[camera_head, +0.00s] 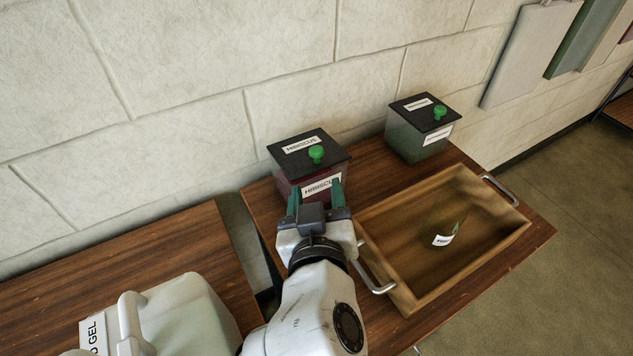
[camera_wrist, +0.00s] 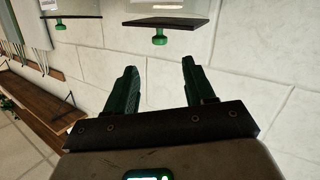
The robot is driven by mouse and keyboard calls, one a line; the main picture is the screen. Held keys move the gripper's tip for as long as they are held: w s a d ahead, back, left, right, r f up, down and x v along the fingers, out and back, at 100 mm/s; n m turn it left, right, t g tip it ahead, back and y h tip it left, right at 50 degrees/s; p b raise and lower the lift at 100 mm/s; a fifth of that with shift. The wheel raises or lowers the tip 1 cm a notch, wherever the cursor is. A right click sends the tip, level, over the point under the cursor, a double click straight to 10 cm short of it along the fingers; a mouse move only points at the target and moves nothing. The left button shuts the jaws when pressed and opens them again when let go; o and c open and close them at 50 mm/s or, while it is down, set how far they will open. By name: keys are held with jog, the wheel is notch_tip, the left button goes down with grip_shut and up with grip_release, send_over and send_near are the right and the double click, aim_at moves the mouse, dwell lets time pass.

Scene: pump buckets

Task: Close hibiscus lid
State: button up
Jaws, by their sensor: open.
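The hibiscus container (camera_head: 292,190) is a dark red box with a white HIBISCUS label, standing at the back of the brown table. Its flat black lid (camera_head: 334,153) lies over the top, with its own label and a green knob (camera_head: 316,154). I cannot tell whether the lid is fully seated. My gripper (camera_head: 315,194) is open and empty, in front of the box in the head view, with its fingers overlapping the lower front. In the upside-down wrist view, the lid (camera_wrist: 178,20) and knob (camera_wrist: 159,37) appear beyond the open fingertips of my gripper (camera_wrist: 159,64), apart from them.
A second lidded box (camera_head: 405,140) with a green knob stands at the back right. A wooden tray (camera_head: 400,290) with metal handles holds a labelled bottle (camera_head: 445,228). A white gel jug (camera_head: 190,310) stands on the left table (camera_head: 150,250). A pale wall is close behind.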

aim_at(316, 147)
jog(key=shift+c, duration=0.5)
